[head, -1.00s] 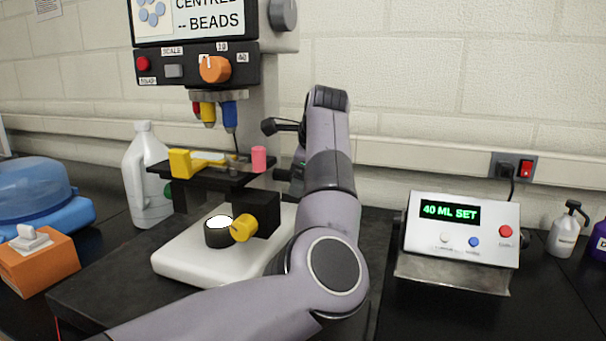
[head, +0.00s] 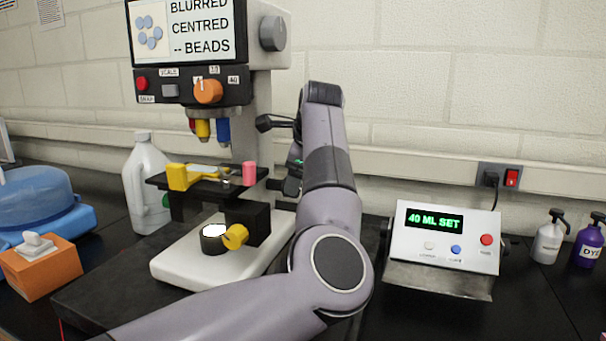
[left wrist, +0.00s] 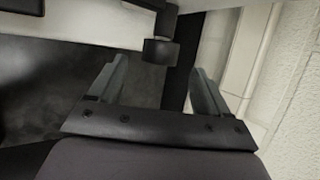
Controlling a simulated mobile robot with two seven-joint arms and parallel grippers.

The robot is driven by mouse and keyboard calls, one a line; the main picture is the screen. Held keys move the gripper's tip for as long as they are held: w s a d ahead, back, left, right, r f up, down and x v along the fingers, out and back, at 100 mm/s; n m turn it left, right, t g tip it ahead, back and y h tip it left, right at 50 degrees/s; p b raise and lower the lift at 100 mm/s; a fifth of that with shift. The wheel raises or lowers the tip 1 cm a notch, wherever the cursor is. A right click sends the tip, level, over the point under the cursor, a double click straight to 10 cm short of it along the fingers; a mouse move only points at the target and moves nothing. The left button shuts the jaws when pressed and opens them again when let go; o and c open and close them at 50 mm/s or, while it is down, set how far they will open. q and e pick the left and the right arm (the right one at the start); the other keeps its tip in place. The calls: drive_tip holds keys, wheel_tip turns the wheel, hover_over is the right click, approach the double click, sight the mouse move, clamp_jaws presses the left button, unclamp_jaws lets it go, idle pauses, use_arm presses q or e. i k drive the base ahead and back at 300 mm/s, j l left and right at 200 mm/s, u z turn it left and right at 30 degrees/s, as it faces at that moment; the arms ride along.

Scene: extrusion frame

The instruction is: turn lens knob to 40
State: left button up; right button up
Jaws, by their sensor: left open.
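The orange lens knob (head: 207,91) is on the black front panel of the microscope (head: 262,95) in the head view. Its white mark is at its upper left, and labels 10 and 40 stand above it and to its right. My left arm rises right of the microscope, and its hand is mostly hidden behind its own links. In the left wrist view my left gripper (left wrist: 157,65) is open. A dark cylindrical part (left wrist: 160,51) shows beyond the fingers, and I cannot tell which part it is. No finger touches the orange knob. My right gripper is not in view.
The screen (head: 188,30) reads "BLURRED CENTRED -- BEADS". A grey side knob (head: 272,33), coloured lenses (head: 203,128) and a yellow knob (head: 236,236) are on the microscope. A control box (head: 440,243) reading "40 ML SET" stands right; a white jug (head: 145,180) stands left.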

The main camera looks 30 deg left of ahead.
sight(208, 91)
drive_tip(key=k+l, duration=1.25)
